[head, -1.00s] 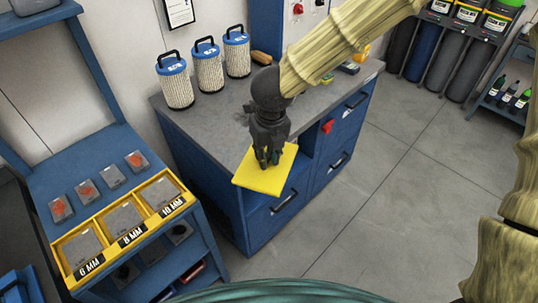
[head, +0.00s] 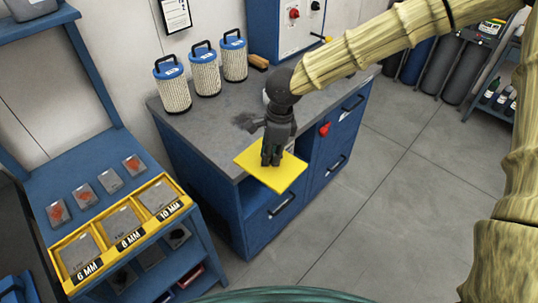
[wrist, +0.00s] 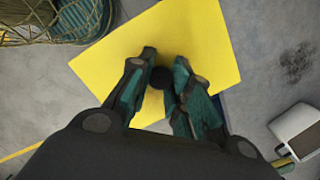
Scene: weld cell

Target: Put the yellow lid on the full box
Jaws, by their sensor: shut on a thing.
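The yellow lid (head: 287,178) is a flat square plate with a dark knob (wrist: 162,78) at its middle. My gripper (head: 270,160) points down and is shut on this knob. In the wrist view the lid (wrist: 195,45) lies beyond my fingers (wrist: 160,85), one on each side of the knob. In the head view the lid overlaps the front edge of the grey-topped blue bench (head: 215,145); its height above it is hard to tell. I cannot make out which thing is the full box.
Several filter canisters (head: 205,75) stand at the back of the bench. At left, a blue stand holds a yellow-framed rack (head: 62,243) with compartments marked 6, 8 and 10 MM and small flat packs (head: 110,181) behind it. The floor (head: 380,215) at right is clear.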

